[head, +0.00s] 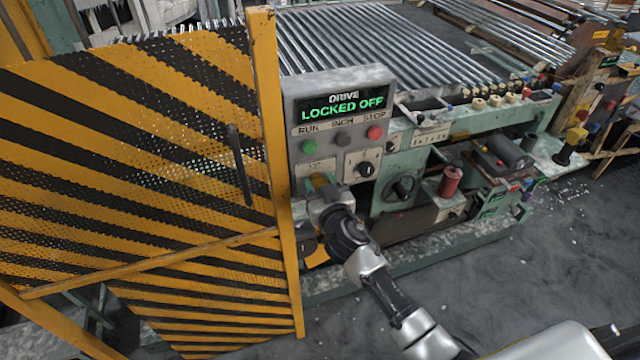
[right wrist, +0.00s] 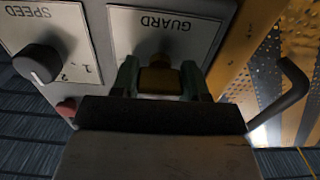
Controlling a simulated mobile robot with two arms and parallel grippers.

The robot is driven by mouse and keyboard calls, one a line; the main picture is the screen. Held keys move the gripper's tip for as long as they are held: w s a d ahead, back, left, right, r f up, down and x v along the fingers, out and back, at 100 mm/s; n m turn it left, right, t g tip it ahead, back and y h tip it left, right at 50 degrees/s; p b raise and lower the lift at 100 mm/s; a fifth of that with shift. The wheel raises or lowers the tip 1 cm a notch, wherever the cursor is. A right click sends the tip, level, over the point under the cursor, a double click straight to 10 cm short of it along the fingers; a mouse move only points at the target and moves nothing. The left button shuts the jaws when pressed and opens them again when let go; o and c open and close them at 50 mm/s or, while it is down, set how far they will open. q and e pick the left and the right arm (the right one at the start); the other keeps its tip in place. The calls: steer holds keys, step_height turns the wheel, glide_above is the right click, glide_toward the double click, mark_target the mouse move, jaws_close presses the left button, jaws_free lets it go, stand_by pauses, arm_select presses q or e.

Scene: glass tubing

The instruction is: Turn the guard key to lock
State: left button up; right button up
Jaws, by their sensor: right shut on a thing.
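The guard key (right wrist: 160,78) is a brass-coloured piece on the plate marked GUARD (right wrist: 165,32), which appears upside down in the right wrist view. My right gripper (right wrist: 160,82) is shut on the key, one finger on each side of it. In the head view the key (head: 320,181) shows at the lower left of the grey control box (head: 342,85), with my right gripper (head: 327,195) at it. The key's exact angle is hard to tell. My left gripper is not in view.
A yellow and black striped guard door (head: 130,150) with a dark handle (head: 239,165) stands left of the box. The SPEED knob (right wrist: 38,64) is close beside the GUARD plate. Green (head: 309,147) and red (head: 375,132) buttons sit above. Glass tubes (head: 400,40) lie behind.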

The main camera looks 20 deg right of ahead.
steer(key=n, duration=0.4)
steer(key=shift+b, duration=0.3)
steer(key=n, duration=0.4)
steer(key=shift+n, duration=0.3)
steer(key=n, duration=0.4)
steer(key=shift+n, duration=0.3)
steer(key=n, duration=0.4)
steer(key=shift+f+n, duration=0.1)
steer(key=shift+n, duration=0.2)
steer(key=o, duration=0.9)
